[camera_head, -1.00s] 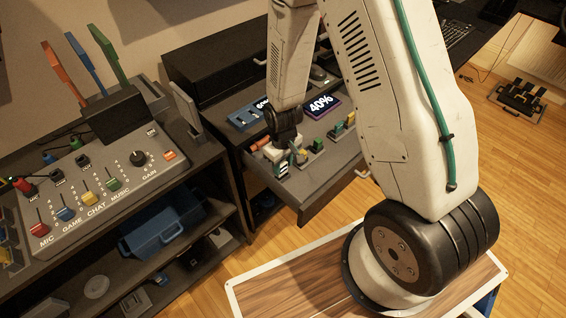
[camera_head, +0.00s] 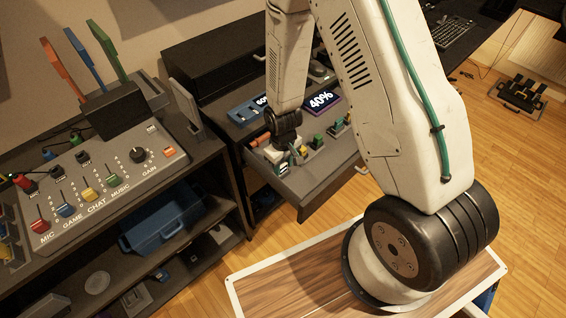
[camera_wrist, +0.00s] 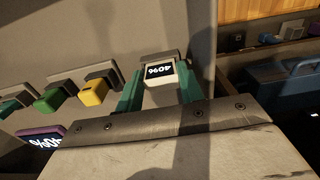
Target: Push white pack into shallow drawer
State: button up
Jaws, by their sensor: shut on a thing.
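The white pack (camera_wrist: 159,76) has a dark label with white characters, upside down in the wrist view. My gripper (camera_wrist: 160,84) is shut on it, with a teal finger on each side. The pack is at a grey block in the shallow drawer (camera_head: 312,187); I cannot tell how far in it sits. In the head view, the drawer stands pulled out of the dark cabinet, and my gripper (camera_head: 280,150) is low over its left part. My wrist partly hides the pack there.
Green and yellow pieces (camera_wrist: 92,92) sit in grey blocks in a row beside the pack. A purple pack reading 40% (camera_head: 322,100) and a blue one (camera_head: 245,113) lie behind the drawer. A mixer panel (camera_head: 100,185) is left; a blue bin (camera_head: 165,222) is on the shelf below.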

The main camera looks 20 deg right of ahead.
aim_at(283, 166)
jog(key=shift+f, duration=0.15)
jog(key=o, duration=1.1)
notch_tip(283, 166, up, 8)
jog(key=shift+f, duration=0.1)
